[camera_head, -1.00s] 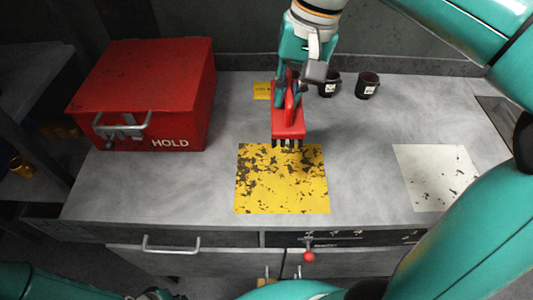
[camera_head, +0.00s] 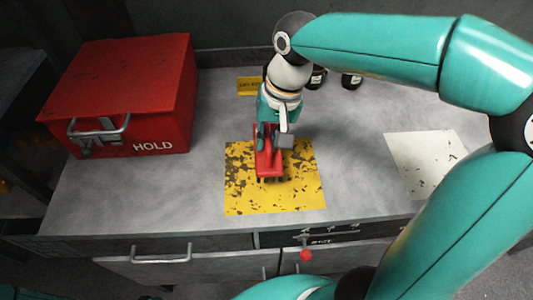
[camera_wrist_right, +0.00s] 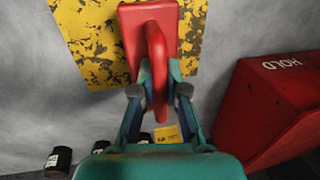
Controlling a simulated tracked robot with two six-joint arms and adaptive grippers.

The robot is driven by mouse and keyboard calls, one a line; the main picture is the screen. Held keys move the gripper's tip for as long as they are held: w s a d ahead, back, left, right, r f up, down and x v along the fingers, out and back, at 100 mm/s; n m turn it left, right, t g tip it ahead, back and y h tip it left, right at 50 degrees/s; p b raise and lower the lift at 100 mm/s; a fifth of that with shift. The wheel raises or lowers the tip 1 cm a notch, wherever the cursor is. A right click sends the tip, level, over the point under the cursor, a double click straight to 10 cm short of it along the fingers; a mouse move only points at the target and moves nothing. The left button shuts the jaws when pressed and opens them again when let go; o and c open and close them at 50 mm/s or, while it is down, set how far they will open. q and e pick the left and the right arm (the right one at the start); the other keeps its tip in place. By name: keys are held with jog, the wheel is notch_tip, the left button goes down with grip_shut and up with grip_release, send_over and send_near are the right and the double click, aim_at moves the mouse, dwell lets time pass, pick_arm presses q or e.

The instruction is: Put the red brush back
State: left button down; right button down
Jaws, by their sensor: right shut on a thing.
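The red brush (camera_head: 268,164) is in my right gripper (camera_head: 270,143), over the worn yellow square (camera_head: 305,190) on the grey bench. Its bristles point down; I cannot tell whether they touch the square. In the right wrist view the gripper's fingers (camera_wrist_right: 158,88) are shut on the brush's upright handle, and the red brush (camera_wrist_right: 148,28) lies in front of the yellow square (camera_wrist_right: 90,45). My left gripper is not clearly seen.
A red box marked HOLD (camera_head: 130,95) stands at the left of the bench. A worn white square (camera_head: 428,160) lies at the right. Dark cups (camera_head: 351,81) and a yellow label (camera_head: 250,86) are at the back. Drawers with a handle (camera_head: 160,254) are at the front edge.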

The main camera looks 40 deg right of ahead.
jog(key=shift+f, duration=2.35)
jog(key=shift+f+b, duration=0.1)
jog(key=shift+b, duration=0.25)
jog(key=c, duration=1.7)
grip_release()
jog(key=shift+f, duration=0.1)
jog(key=o, duration=0.5)
jog(key=shift+r, duration=0.45)
notch_tip(320, 180, up, 11)
jog(key=s+d+p, duration=0.1)
jog(key=d, duration=0.1)
jog(key=shift+r+p, duration=0.15)
jog(key=shift+p, duration=0.2)
